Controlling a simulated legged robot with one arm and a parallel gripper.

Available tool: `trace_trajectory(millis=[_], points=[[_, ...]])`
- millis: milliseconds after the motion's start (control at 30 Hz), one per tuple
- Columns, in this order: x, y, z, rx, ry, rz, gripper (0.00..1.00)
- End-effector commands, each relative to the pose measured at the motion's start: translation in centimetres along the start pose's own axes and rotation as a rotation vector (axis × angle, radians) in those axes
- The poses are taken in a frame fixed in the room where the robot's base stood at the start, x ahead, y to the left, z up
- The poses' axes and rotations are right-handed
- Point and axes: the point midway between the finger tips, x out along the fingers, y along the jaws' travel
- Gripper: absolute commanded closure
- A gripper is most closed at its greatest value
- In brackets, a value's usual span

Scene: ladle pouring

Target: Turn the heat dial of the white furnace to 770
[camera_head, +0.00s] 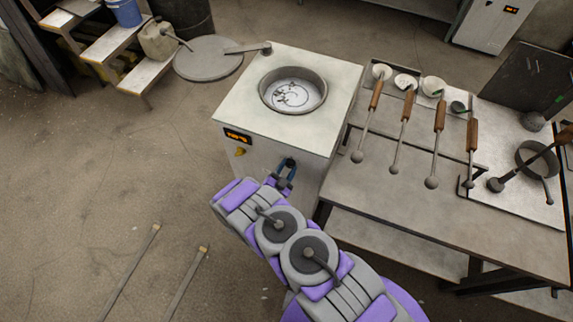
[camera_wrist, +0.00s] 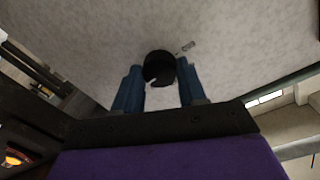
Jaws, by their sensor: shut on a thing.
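The white furnace (camera_head: 265,138) stands in the middle of the head view, with a round metal crucible opening (camera_head: 293,90) in its top. A small orange display (camera_head: 237,135) is on its front; its digits are too small to read. My gripper (camera_head: 287,172) is at the furnace's front face, right of the display. In the wrist view, the black round heat dial (camera_wrist: 158,68) with a white pointer mark sits between the blue fingers of my gripper (camera_wrist: 160,82). The fingers are shut on the dial's sides. The dial is hidden behind my gripper in the head view.
A metal table (camera_head: 400,200) stands right of the furnace, holding several ladles with wooden handles (camera_head: 440,115) and small cups. A round lid (camera_head: 208,58) is off the furnace's back left. Two rods (camera_head: 190,280) lie on the floor at the lower left. The floor left of the furnace is clear.

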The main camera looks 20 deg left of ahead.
Motion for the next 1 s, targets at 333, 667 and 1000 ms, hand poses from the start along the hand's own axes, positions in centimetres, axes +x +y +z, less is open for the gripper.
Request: trace_trajectory(millis=[333,667,1000], points=[[-0.03,-0.10,-0.07,0.120,-0.008,-0.002,0.90],[-0.03,0.01,0.04,0.132,-0.009,-0.002,0.90],[-0.03,0.03,0.00,0.132,-0.008,-0.001,0.41]])
